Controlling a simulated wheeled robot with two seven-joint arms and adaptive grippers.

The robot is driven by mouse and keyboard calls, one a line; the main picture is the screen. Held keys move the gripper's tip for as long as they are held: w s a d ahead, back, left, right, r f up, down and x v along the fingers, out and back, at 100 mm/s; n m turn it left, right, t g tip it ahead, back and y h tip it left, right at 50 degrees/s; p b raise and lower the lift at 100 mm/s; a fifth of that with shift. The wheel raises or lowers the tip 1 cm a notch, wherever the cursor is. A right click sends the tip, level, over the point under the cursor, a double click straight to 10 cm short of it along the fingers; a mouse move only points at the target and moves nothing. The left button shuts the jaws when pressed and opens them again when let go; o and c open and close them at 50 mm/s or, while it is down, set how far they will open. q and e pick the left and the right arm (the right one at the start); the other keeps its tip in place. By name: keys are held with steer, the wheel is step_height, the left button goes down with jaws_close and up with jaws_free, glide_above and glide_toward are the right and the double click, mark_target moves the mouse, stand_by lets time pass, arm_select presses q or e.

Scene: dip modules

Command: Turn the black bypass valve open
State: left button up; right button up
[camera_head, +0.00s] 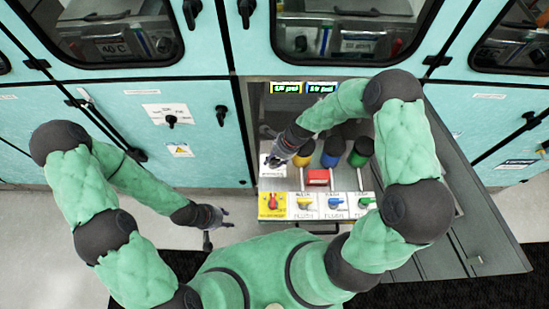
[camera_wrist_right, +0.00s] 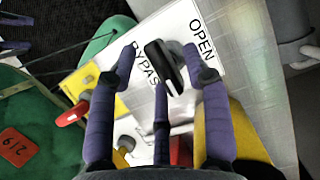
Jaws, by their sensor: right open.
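The black bypass valve handle (camera_wrist_right: 165,66) shows in the right wrist view on a white plate (camera_wrist_right: 186,32) marked "OPEN" and "BYPASS". The handle lies at a slant, its upper end near the B of "BYPASS". My right gripper (camera_wrist_right: 160,60) is open, with purple fingers on both sides of the handle and a third finger below it. I cannot tell whether any finger touches it. In the head view my right gripper (camera_head: 276,150) is over the upper left of the valve panel and largely covers the valve. My left gripper (camera_head: 218,224) is open and empty, left of the panel.
Yellow, blue and green capped parts (camera_head: 332,152) and a red block (camera_head: 318,177) stand right of the valve. A front row holds red, yellow, blue and green handles (camera_head: 305,203). An opened grey door (camera_head: 455,165) stands to the right. Teal cabinets (camera_head: 180,110) surround the bay.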

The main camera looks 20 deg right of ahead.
jaws_close()
steer(key=n+g+p, duration=0.1)
steer(key=n, duration=0.2)
steer(key=shift+w+d+n, duration=0.1)
steer(key=shift+n, duration=0.2)
steer(key=n+g, duration=0.1)
steer(key=n, duration=0.2)
steer(key=shift+w+n+g+p, duration=0.1)
steer(key=shift+n+g+p, duration=0.2)
steer(key=shift+g+p, duration=0.1)
steer(key=n, duration=0.2)
steer(key=n+g+h, duration=0.1)
steer(key=n, duration=0.2)
steer(key=shift+w+d+n+g, duration=0.1)
steer(key=shift+w+n+g, duration=0.1)
steer(key=shift+n+g, duration=0.1)
steer(key=n+h, duration=0.1)
steer(key=n, duration=0.1)
steer(key=n+g+h, duration=0.1)
steer(key=n, duration=0.2)
steer(key=shift+w+b, duration=0.15)
steer(key=shift+b, duration=0.2)
